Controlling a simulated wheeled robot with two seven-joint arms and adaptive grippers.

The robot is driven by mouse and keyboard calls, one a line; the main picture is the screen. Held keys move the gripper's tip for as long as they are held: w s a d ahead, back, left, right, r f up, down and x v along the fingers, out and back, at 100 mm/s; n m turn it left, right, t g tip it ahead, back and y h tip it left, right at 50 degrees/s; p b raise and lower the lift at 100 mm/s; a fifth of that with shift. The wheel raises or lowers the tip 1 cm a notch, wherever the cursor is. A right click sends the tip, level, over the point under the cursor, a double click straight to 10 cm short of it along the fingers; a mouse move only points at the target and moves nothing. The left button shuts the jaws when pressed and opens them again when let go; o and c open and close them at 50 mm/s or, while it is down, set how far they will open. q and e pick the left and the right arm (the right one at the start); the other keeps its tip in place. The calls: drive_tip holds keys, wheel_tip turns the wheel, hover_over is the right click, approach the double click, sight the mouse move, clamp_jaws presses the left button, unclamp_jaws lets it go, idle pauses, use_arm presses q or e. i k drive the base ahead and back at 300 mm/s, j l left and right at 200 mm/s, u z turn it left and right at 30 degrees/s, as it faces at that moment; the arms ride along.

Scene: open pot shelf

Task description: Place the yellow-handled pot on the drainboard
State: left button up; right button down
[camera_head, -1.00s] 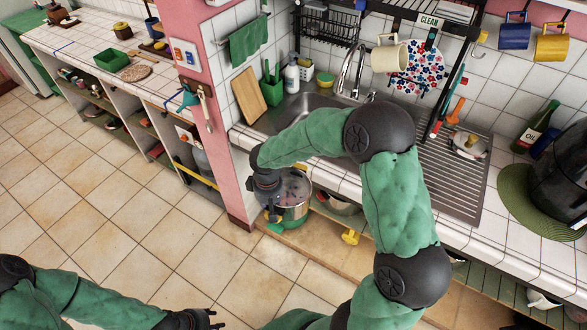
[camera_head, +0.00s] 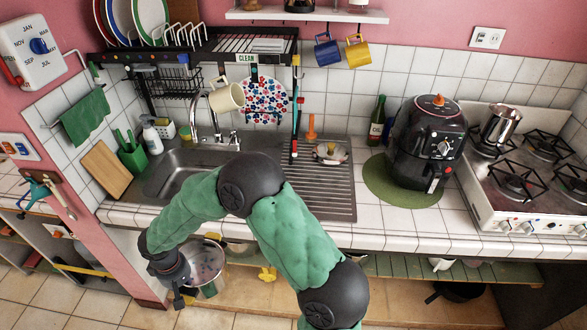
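A steel pot (camera_head: 208,262) is at the left end of the open shelf under the counter. My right arm reaches over the counter edge, and its gripper (camera_head: 178,292) is at the pot's left side. The fingers are small and partly dark, so I cannot tell whether they are closed on it. A yellow handle-like piece (camera_head: 267,273) shows further right on the shelf; the vessel it belongs to is mostly hidden. The ribbed steel drainboard (camera_head: 325,195) is right of the sink, partly behind my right arm. My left gripper is out of view.
The sink (camera_head: 180,168) is left of the drainboard. A rack (camera_head: 210,48) with a hanging cream mug (camera_head: 226,97) is above. A black air fryer (camera_head: 428,140) on a green mat (camera_head: 385,185) stands to the right. The drainboard's front is bare.

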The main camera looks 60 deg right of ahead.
sight(305, 190)
drive_tip(key=k+l, duration=0.9)
